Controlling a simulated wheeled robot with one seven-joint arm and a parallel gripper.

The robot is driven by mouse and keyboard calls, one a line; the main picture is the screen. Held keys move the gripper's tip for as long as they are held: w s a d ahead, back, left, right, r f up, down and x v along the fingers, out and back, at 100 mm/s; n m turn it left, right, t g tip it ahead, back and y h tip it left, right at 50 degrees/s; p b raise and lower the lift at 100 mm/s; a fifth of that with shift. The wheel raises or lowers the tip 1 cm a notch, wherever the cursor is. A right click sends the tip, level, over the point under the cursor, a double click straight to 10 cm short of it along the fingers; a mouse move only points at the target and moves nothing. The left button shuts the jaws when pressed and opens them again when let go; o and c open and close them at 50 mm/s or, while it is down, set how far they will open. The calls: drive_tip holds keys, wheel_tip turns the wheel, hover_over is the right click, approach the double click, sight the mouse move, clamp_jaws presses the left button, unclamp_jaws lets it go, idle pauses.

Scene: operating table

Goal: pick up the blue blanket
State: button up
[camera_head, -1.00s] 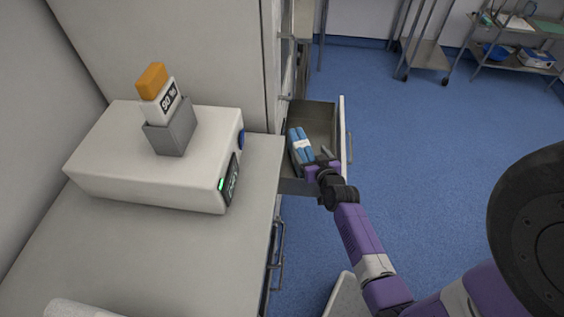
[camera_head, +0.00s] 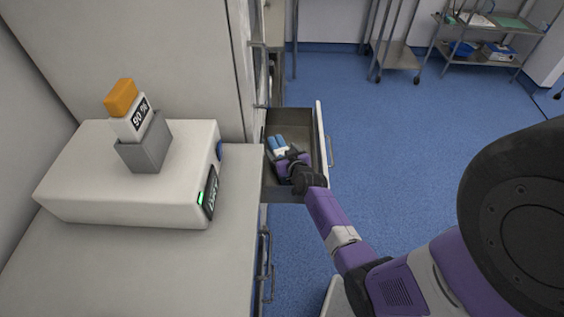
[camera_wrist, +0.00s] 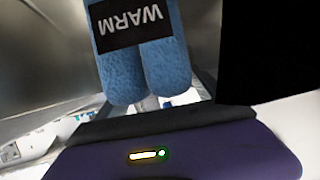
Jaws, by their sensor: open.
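The blue blanket (camera_head: 276,142) lies rolled in the open drawer, partly covered by my gripper in the head view. In the wrist view the blanket (camera_wrist: 166,72) shows close up as two soft blue rolls. A black label reading "WARM" lies upside down across them. My gripper (camera_head: 287,158) reaches down into the drawer at the blanket's near end. It is open. Whether its fingers touch the blanket or straddle it cannot be told.
The drawer (camera_head: 321,135) has walls close around the blanket and a handle on its right. A white counter (camera_head: 120,265) left of it carries a white device (camera_head: 80,185) with a grey holder and an orange-topped bottle (camera_head: 128,108). Blue floor on the right is open.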

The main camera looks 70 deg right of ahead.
clamp_jaws()
drive_tip(key=shift+r, duration=0.1)
drive_tip(key=shift+r, duration=0.15)
